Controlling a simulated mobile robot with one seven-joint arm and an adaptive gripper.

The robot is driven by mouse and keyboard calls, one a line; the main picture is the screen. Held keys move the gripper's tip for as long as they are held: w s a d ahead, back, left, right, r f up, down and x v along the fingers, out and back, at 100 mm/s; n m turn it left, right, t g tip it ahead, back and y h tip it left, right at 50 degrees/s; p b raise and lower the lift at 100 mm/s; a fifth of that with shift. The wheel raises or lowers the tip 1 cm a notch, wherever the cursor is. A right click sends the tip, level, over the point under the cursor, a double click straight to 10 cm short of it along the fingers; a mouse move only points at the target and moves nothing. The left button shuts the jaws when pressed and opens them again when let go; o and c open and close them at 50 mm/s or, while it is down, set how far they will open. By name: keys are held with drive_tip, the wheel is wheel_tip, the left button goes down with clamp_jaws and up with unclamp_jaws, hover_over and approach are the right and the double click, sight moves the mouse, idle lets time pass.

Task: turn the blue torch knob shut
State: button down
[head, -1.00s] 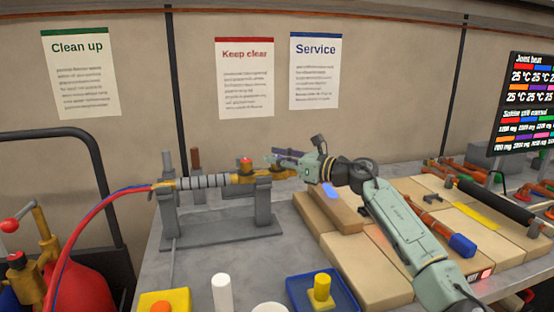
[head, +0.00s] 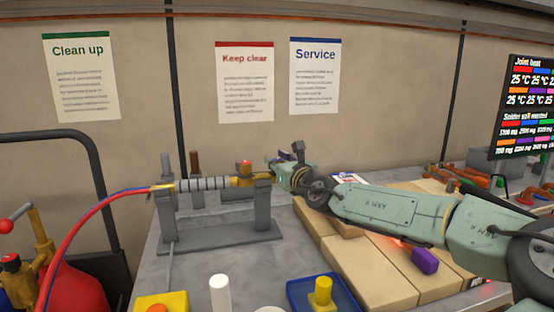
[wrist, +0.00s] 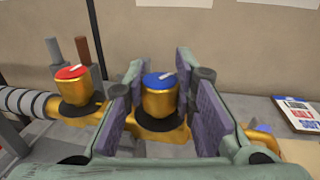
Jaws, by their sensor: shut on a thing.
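The torch lies across a grey stand (head: 220,236), with a ribbed grey handle (head: 205,182) and a brass body. The blue torch knob (wrist: 159,80) has a brass lower part and a pale mark on its blue top. In the head view my gripper (head: 277,166) is at the torch's right end and hides the blue knob. The red torch knob (head: 245,163) is just left of my gripper; it also shows in the wrist view (wrist: 71,82).
Red and blue hoses (head: 92,215) run from the torch's left end down toward a red cylinder (head: 78,284). A blue tray (head: 296,287) with a yellow piece and a white cylinder (head: 220,292) stand in front. Tan blocks (head: 350,270) lie under my arm.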

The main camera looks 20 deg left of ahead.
sight(277, 160)
drive_tip(key=m+t+h+p, duration=0.1)
drive_tip(key=m+t+h, duration=0.1)
drive_tip(key=m+h, duration=0.1)
drive_tip(key=shift+a+r+t+h+p, duration=0.1)
drive_tip(key=shift+t+h+p, duration=0.3)
drive_tip(key=m+t+h, duration=0.1)
drive_tip(key=h, duration=0.1)
drive_tip(key=shift+m+h, duration=0.3)
drive_tip(key=shift+m, duration=0.1)
drive_tip(key=m+h, duration=0.1)
drive_tip(key=h, duration=0.1)
drive_tip(key=m+t+h, duration=0.1)
drive_tip(key=m+h, duration=0.1)
drive_tip(key=h, duration=0.1)
drive_tip(key=shift+a+f+b, duration=0.1)
drive_tip(key=shift+f+b, duration=0.1)
drive_tip(key=shift+b, duration=0.15)
drive_tip(key=shift+r+m+h+b, duration=0.1)
drive_tip(key=shift+m+h+b, duration=0.3)
drive_tip(key=shift+m+h, duration=1.55)
drive_tip(key=shift+d+r+n+h, duration=0.1)
drive_tip(key=shift+d+n+h, duration=0.15)
drive_tip(key=shift+h, duration=0.3)
drive_tip(key=c, duration=1.3)
unclamp_jaws()
wheel_tip(277, 160, up, 10)
drive_tip(key=shift+f, duration=0.1)
